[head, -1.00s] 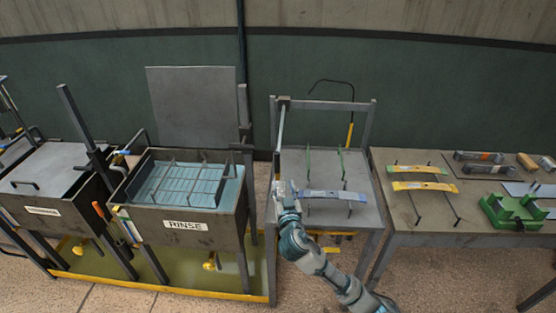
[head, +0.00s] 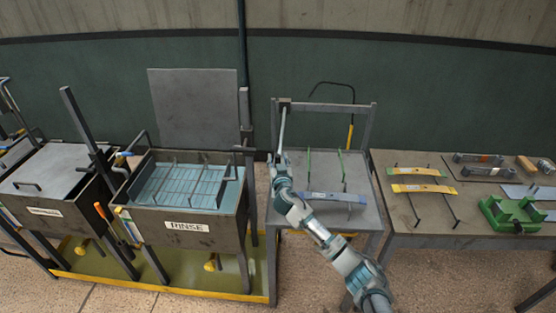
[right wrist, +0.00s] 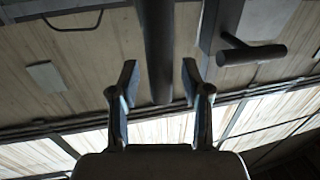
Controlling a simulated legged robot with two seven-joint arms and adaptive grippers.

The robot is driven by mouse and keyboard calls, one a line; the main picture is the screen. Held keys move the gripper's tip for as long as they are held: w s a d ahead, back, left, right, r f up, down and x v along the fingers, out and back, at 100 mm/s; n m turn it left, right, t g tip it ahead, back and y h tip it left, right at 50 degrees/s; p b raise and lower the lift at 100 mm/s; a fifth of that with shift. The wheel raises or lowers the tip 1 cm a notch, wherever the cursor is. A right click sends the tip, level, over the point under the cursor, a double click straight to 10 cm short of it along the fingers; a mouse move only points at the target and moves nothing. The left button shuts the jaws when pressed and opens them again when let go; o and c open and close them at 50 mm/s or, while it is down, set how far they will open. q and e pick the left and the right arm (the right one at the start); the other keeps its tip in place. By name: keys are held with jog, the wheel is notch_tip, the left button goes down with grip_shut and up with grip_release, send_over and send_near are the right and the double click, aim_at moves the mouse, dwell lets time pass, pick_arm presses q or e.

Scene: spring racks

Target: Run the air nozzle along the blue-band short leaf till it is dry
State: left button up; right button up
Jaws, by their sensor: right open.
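The blue-band short leaf (head: 338,197), a pale grey-blue strip, lies across two upright-ended rods on the grey drying table (head: 352,218). My right gripper (head: 279,158) is at the table's left edge, left of and beyond the leaf. It is open, its two fingers on either side of a dark round bar (right wrist: 159,50) in the right wrist view; contact is not visible. That grey bar (head: 283,128) slants down from the frame post. A yellow piece on a black hose (head: 350,136), which looks like the air nozzle, hangs at the table's back. My left gripper is out of view.
The rinse tank (head: 186,225) with a wire rack stands left of the table. At right, a bench (head: 400,222) holds two yellow leaves (head: 423,186) on rods, a green fixture (head: 514,212) and several grey parts. The drying table's front right is clear.

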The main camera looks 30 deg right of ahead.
grip_shut()
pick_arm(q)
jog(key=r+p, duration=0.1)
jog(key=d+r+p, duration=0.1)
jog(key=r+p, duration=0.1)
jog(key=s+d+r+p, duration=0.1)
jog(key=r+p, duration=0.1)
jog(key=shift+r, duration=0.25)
pick_arm(e)
jog(key=s+d, duration=0.6)
jog(key=d, duration=0.4)
jog(key=s+d, duration=0.6)
jog(key=d, duration=0.4)
jog(key=s+d, duration=0.7)
jog(key=d, duration=0.4)
jog(key=shift+a, duration=0.15)
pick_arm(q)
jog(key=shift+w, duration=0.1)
pick_arm(e)
grip_release()
jog(key=shift+w, duration=0.1)
